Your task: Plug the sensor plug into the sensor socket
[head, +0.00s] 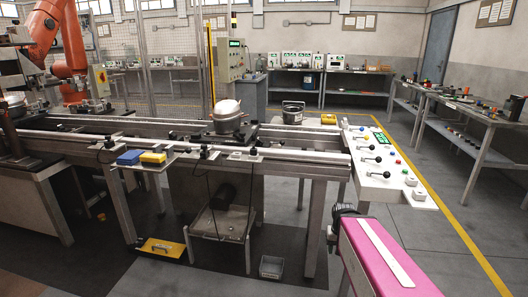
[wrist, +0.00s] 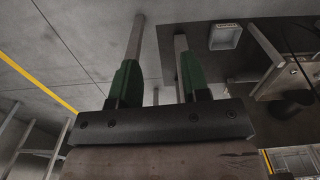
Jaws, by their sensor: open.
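My gripper (wrist: 159,42) shows in the wrist view with two green fingers and long grey tips. In the head view I cannot make out the fingers. Small black pieces with dark cables sit along the front ledge of the conveyor: a middle one (head: 205,152) and a right one (head: 253,150). I cannot tell which, if any, is the sensor plug. The sensor socket is too small to tell. My gripper is apart from all of these.
A control panel (head: 385,160) with knobs stands at the right end. The right floor is clear.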

